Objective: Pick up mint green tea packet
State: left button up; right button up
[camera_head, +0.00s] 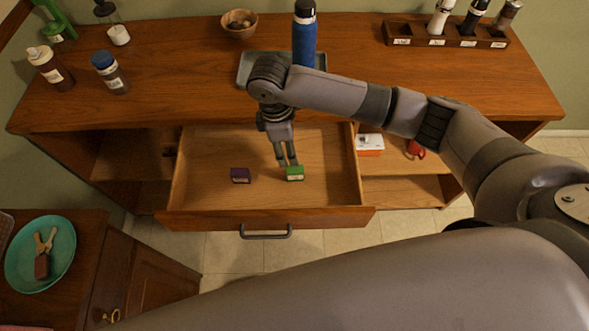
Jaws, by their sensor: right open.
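A small green packet (295,174), which looks like the mint green tea packet, lies in the open wooden drawer (205,200). A small dark purple packet (240,176) lies to its left in the same drawer. My right gripper (287,163) points down into the drawer, with its fingertips at the back edge of the green packet. Its fingers are apart. I cannot tell whether they touch the packet. My left gripper is not in view.
On the counter above stand a blue bottle (304,38) on a grey tray (246,66), a wooden bowl (239,23), a bottle rack (398,37) and bottles at left. A teal plate (58,268) sits at lower left. The drawer floor around the packets is clear.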

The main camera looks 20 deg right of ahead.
aim_at(295, 169)
jog(key=f, duration=0.4)
jog(key=shift+w+d, duration=0.2)
jog(key=shift+d, duration=0.05)
notch_tip(295, 169, down, 3)
jog(key=shift+d+r+p, duration=0.15)
jog(key=shift+p, duration=0.2)
jog(key=shift+s+f, duration=0.1)
jog(key=shift+f, duration=0.1)
jog(key=f, duration=0.1)
jog(key=d+f+p, duration=0.1)
jog(key=f, duration=0.1)
jog(key=shift+s+f, duration=0.15)
jog(key=shift+f, duration=0.75)
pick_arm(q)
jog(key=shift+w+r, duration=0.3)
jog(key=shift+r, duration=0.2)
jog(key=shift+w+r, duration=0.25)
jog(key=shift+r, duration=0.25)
pick_arm(e)
jog(key=shift+c, duration=0.4)
jog(key=c, duration=0.4)
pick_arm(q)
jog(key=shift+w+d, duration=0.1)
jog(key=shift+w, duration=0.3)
pick_arm(e)
grip_shut()
